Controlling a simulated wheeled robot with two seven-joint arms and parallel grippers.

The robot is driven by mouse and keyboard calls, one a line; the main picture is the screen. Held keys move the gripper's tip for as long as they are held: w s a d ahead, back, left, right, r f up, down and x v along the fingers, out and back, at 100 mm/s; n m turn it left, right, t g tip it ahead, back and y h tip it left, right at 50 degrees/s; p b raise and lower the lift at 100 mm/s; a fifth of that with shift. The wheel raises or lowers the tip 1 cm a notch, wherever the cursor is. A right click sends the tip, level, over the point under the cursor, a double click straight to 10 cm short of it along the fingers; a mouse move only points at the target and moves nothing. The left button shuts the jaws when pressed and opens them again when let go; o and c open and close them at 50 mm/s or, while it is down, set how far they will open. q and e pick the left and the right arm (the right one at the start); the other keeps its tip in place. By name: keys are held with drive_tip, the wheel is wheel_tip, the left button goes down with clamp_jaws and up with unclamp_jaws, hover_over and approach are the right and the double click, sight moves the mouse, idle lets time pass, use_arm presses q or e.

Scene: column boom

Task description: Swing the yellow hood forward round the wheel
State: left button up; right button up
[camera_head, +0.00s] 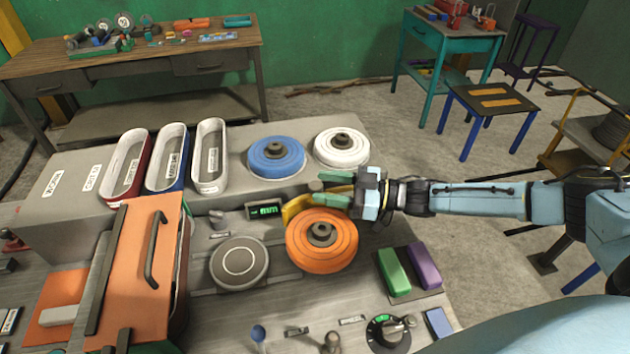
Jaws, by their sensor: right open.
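The yellow hood (295,207) shows as a curved piece at the back left of the orange wheel (320,243). Part of it is hidden by the wheel and by my gripper. My right gripper (318,188) reaches in from the right, with its green fingers apart, one farther back than the other. The fingertips are at the hood's back edge, behind the orange wheel. I cannot tell whether they touch the hood. My left gripper is not in view.
A blue wheel (272,158) and a white wheel (341,148) lie behind. A grey disc (240,262) sits left of the orange wheel, near a green display (264,211). Green (394,271) and purple (424,266) blocks stand at the right. An orange cover (134,275) rises at the left.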

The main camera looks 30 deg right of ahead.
sight(315, 185)
drive_tip(key=shift+x, duration=1.55)
drive_tip(key=shift+c, duration=0.2)
clamp_jaws()
